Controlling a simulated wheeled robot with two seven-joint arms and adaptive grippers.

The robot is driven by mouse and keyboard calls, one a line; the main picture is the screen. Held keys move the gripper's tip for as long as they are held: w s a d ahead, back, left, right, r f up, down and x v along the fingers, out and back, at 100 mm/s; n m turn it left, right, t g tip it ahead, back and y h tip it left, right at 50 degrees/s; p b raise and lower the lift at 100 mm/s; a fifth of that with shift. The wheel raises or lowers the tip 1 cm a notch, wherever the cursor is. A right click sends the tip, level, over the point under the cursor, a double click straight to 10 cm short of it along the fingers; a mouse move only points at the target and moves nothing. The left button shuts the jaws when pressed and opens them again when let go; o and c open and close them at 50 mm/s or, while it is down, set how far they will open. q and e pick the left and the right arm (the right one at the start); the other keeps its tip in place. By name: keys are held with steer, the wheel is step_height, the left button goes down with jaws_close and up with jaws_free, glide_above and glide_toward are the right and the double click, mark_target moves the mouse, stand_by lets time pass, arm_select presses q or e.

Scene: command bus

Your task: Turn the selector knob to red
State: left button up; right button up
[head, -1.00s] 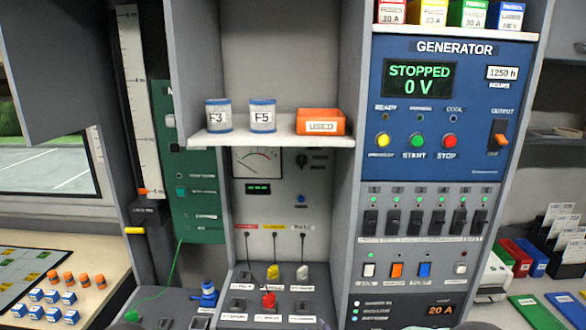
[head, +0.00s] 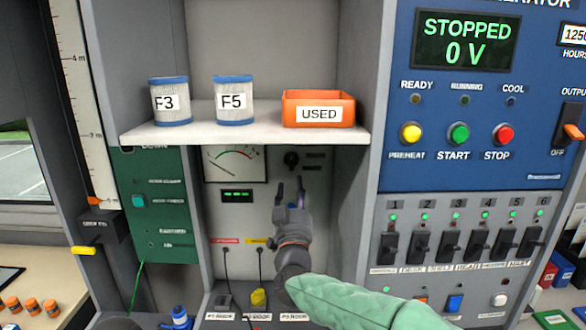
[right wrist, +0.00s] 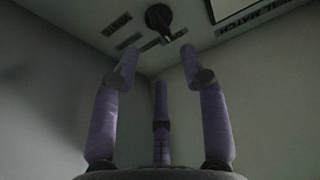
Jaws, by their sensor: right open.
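The black selector knob (head: 291,159) sits on the grey back panel under the shelf, right of the needle meter. It also shows at the top of the right wrist view (right wrist: 158,17), with small dark labels (right wrist: 128,41) around it. The label colours and the knob's setting are too small and dim to read. My right gripper (head: 289,188) is open and empty, just below the knob in the head view. In the right wrist view its fingers (right wrist: 158,55) point toward the knob, apart from it. My left gripper is not in view.
A white shelf (head: 245,130) overhangs the knob, carrying canisters F3 (head: 170,102) and F5 (head: 233,101) and an orange USED bin (head: 340,105). Cabinet walls close in both sides. Cables and a yellow plug (head: 258,297) are below. The generator panel (head: 470,150) stands at right.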

mark_target(293, 165)
steer(key=x, duration=0.8)
steer(key=shift+w+b, duration=0.35)
jaws_close()
